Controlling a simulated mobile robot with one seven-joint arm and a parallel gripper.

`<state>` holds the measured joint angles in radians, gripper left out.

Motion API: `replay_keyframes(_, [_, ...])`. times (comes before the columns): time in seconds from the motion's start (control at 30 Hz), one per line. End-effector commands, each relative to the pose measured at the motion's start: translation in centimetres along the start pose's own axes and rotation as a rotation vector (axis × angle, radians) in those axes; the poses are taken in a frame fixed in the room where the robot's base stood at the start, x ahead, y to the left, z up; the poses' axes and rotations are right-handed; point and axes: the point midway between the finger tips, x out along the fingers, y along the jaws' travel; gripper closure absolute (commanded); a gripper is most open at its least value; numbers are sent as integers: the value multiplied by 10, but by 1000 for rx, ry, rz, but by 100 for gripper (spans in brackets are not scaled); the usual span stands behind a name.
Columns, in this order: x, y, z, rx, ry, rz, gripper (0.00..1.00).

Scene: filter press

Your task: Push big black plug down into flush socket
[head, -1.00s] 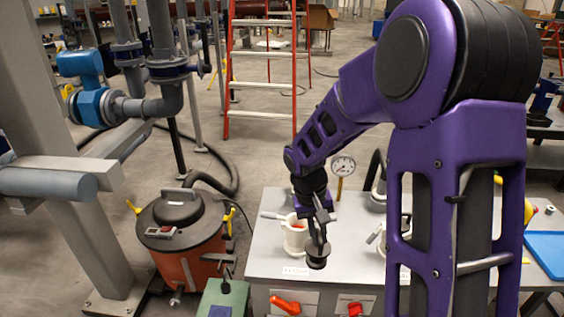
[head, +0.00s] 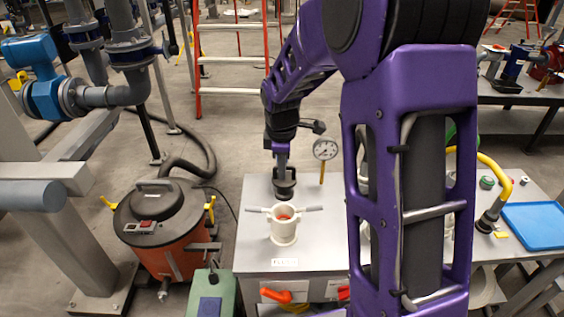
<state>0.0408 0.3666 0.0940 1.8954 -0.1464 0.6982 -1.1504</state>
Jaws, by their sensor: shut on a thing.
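My gripper (head: 283,168) is shut on the big black plug (head: 285,190) and holds it upright. In the picture the plug sits just above the rim of a white socket (head: 284,228) with a side lever to left and right. The socket's opening shows something red inside. The plug looks apart from the socket; whether it is straight over the opening or behind it I cannot tell. A small label (head: 285,262), too blurred to read surely, lies on the bench in front of the socket.
The grey bench top (head: 255,240) is clear left of the socket. A pressure gauge (head: 325,150) stands behind right. My arm hides the bench's middle. A yellow hose (head: 495,168) and a blue tray (head: 535,225) are at right. An orange vacuum (head: 160,230) stands left on the floor.

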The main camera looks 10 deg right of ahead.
Motion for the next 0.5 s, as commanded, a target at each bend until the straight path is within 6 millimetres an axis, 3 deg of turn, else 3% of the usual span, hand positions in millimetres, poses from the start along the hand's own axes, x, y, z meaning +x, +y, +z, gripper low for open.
replay_keyframes(0.27, [1, 4, -1, -72, 14, -1, 100])
replay_keyframes(0.5, [21, -1, -1, -71, 13, -2, 100])
